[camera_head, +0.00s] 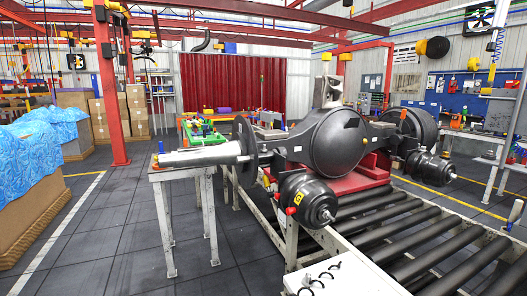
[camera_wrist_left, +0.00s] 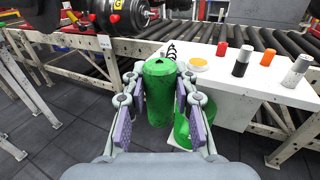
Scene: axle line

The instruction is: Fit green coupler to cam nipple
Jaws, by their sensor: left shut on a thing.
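My left gripper (camera_wrist_left: 160,98) shows in the left wrist view, its purple-padded fingers shut on the green coupler (camera_wrist_left: 160,82). The coupler is a green cylinder, held roughly upright and apart from the axle. Its lower end is partly hidden. The axle (camera_head: 337,145) lies on the roller line in the head view. A dark chamber (camera_head: 308,200) with a yellow tag hangs at its near side; a similar tagged chamber (camera_wrist_left: 122,12) shows beyond the gripper in the wrist view. I cannot make out the cam nipple for sure. My right gripper is in neither view.
A white bench (camera_wrist_left: 225,80) right of the gripper bears a yellow disc (camera_wrist_left: 198,63), a red piece (camera_wrist_left: 221,49), an orange piece (camera_wrist_left: 267,57) and dark-and-grey cylinders. A green holder-like thing (camera_wrist_left: 183,132) sits below the coupler. The roller conveyor (camera_head: 400,240) runs behind the bench.

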